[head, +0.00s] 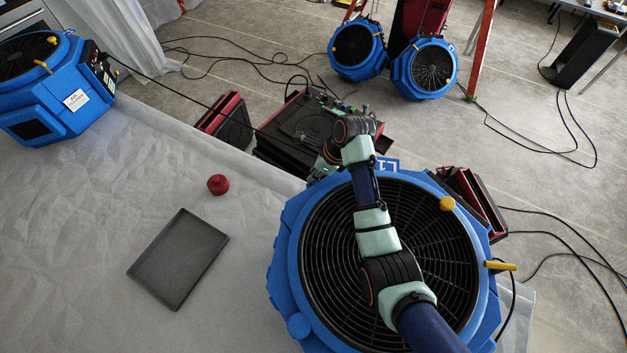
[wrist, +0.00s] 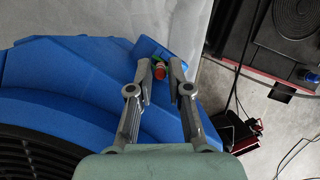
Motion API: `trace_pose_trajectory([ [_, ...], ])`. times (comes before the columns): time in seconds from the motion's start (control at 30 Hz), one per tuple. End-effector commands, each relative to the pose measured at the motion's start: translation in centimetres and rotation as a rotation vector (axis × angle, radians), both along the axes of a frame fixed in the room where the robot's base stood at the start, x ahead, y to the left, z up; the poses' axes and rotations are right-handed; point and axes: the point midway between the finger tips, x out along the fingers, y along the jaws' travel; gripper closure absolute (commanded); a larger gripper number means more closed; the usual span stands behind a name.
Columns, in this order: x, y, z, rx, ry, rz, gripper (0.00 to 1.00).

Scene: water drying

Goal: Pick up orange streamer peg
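A small orange-red peg (wrist: 160,70) with green parts beside it sits at the edge of the blue fan housing (wrist: 85,55) in the wrist view. My gripper (wrist: 160,72) is open, with one fingertip on each side of the peg. A narrow gap shows between the fingertips, and I cannot tell whether either touches the peg. In the head view my arm reaches across the large blue fan (head: 285,255) to its far edge. There the wrist hides the fingertips and the peg.
Yellow-orange knobs (head: 447,203) sit on the fan's right side. A black tray (head: 178,258) and a red knob-like object (head: 218,184) lie on the pale covered surface at left. A dark red-trimmed case (head: 290,150) stands beyond the fan. Cables cross the floor.

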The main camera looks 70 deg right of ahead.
Motion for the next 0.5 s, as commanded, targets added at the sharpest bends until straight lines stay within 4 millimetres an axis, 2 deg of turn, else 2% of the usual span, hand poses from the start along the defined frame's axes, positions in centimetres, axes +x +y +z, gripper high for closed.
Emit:
trace_pose_trajectory([
  [0.1,0.51,0.04,-1.23,0.000,0.001,0.001,0.82],
  [0.33,0.60,0.02,-1.46,-0.002,-0.001,0.000,0.82],
  [0.43,0.60,0.02,-1.45,-0.001,-0.001,0.001,0.99],
  [0.5,0.60,0.02,-1.45,-0.001,-0.001,0.001,1.00],
])
